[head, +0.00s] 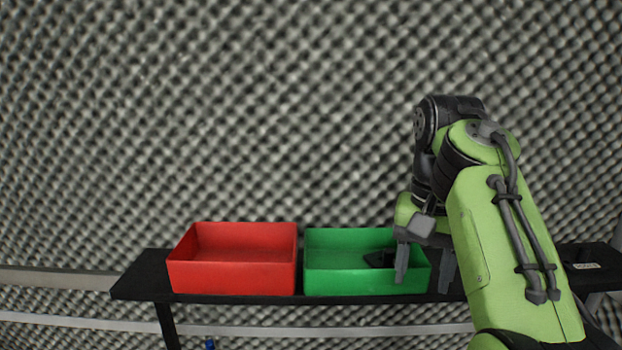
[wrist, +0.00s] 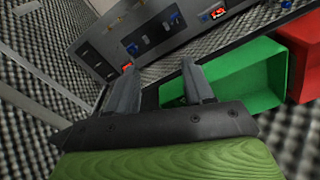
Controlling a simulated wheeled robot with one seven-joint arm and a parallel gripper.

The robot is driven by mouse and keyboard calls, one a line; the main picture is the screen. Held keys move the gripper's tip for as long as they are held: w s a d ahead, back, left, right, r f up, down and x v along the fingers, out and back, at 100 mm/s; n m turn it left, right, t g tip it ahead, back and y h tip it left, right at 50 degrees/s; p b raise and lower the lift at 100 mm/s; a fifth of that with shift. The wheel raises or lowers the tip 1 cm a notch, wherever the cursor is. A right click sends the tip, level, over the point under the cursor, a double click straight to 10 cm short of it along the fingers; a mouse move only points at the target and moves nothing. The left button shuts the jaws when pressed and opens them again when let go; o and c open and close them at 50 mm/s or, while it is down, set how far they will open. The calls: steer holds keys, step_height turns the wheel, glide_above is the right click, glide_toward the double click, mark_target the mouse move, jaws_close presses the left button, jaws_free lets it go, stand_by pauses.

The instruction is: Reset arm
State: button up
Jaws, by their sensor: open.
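My arm (head: 510,235) is green and black and reaches forward on the right of the head view. My gripper (head: 425,281) hangs at the front right corner of the green bin, with its two fingers apart and nothing seen between them. In the wrist view my gripper (wrist: 160,80) shows its two grey fingers spread, beside the green bin (wrist: 240,80).
A red bin (head: 232,277) and a green bin (head: 350,282) stand side by side on a black table (head: 140,288). A dark object (head: 378,259) lies in the green bin. Another dark item (head: 590,257) is at the far right. Foam walls surround everything.

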steer(key=s+f+n+t+b, duration=0.2)
steer(key=s+f+b, duration=0.2)
steer(key=s+f, duration=0.4)
steer(key=s+f+n+t+b, duration=0.2)
steer(key=s+f, duration=0.7)
steer(key=f, duration=0.8)
steer(key=shift+s+a+f+t+b, duration=0.25)
steer(key=shift+t+b, duration=0.35)
steer(key=shift+b, duration=0.6)
steer(key=shift+r, duration=0.1)
